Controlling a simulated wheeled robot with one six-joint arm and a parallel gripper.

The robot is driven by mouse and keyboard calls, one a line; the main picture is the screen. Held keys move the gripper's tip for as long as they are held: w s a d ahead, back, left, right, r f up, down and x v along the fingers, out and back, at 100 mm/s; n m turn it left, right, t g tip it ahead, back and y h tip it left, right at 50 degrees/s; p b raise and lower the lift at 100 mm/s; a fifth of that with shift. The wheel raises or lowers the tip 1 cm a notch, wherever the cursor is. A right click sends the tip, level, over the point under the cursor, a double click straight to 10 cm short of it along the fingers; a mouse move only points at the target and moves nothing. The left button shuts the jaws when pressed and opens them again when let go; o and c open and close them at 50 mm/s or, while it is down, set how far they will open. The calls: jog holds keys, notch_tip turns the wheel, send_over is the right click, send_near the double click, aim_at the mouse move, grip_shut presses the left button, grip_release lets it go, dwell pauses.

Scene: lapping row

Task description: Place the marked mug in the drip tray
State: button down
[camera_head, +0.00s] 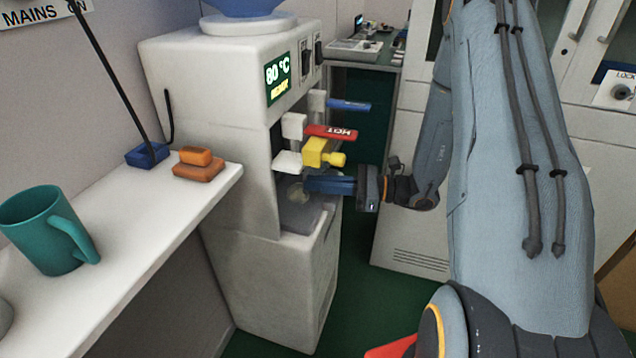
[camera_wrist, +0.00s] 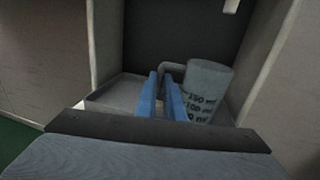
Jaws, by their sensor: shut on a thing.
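The marked mug (camera_wrist: 208,85) is grey with dark ml graduations and stands upright in the recess of the water dispenser. My gripper (camera_head: 312,183) reaches into the recess below the taps. In the wrist view its blue fingers (camera_wrist: 162,92) are shut on the mug's handle, with the mug body to their right. The drip tray (camera_wrist: 118,92) is a shallow grey tray under the mug; its edge also shows in the head view (camera_head: 300,218). Whether the mug's base touches it is hidden.
The dispenser (camera_head: 215,130) has a red HOT tap (camera_head: 330,132), a blue tap (camera_head: 349,106) and a yellow part (camera_head: 320,152) just above my gripper. A teal mug (camera_head: 42,228) and orange blocks (camera_head: 198,165) are on the white shelf (camera_head: 130,215) at left.

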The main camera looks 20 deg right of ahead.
jog(key=c, duration=1.9)
grip_release()
jog(key=shift+o, duration=0.2)
jog(key=shift+r, duration=0.2)
jog(key=v, duration=1.2)
jog(key=shift+s, duration=0.1)
